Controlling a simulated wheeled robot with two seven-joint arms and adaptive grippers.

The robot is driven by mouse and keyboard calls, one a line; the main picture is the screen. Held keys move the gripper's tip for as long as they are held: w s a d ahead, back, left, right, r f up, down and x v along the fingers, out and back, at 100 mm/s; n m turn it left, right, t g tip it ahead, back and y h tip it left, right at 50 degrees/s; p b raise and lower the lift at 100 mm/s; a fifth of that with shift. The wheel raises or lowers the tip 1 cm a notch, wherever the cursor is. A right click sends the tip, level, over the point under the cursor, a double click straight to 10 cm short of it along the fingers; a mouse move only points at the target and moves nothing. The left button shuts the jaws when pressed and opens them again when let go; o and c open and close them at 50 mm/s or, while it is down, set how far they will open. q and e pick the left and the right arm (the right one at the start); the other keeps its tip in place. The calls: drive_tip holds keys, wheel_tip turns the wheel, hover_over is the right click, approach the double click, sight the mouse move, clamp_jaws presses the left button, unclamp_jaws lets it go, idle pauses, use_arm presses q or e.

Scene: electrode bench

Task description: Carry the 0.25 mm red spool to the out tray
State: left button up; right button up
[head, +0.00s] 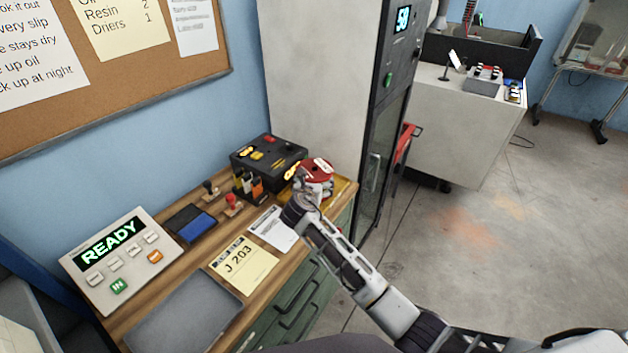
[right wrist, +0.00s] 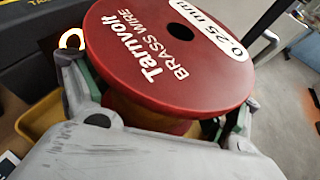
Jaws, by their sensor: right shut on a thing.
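The red spool (head: 318,167), lettered "Tarnvolt brass wire" with a 0.25 mm label, also fills the upper right wrist view (right wrist: 165,62). My right gripper (head: 312,186) is shut on it, with one finger on each side below the red top flange. A yellow tray (head: 344,190) is at the bench's right end, partly hidden behind the gripper and spool. Its yellow edge shows at the left of the right wrist view (right wrist: 38,116). I cannot tell whether the spool touches the tray. My left gripper is not in view.
A black box with buttons (head: 268,156) stands just left of the spool. Stamps (head: 232,203), a blue pad (head: 192,223), paper cards (head: 244,264) and a READY panel (head: 118,258) occupy the bench. A tall cabinet (head: 325,75) rises close behind the tray.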

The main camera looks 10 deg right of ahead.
drive_tip(key=shift+w+r, duration=0.15)
drive_tip(key=shift+r, duration=0.4)
drive_tip(key=o, duration=1.6)
drive_tip(key=shift+f, duration=0.55)
drive_tip(key=shift+o, duration=1.3)
drive_tip(key=shift+s, duration=0.2)
drive_tip(key=shift+s+r, duration=0.15)
drive_tip(key=shift+v, duration=5.95)
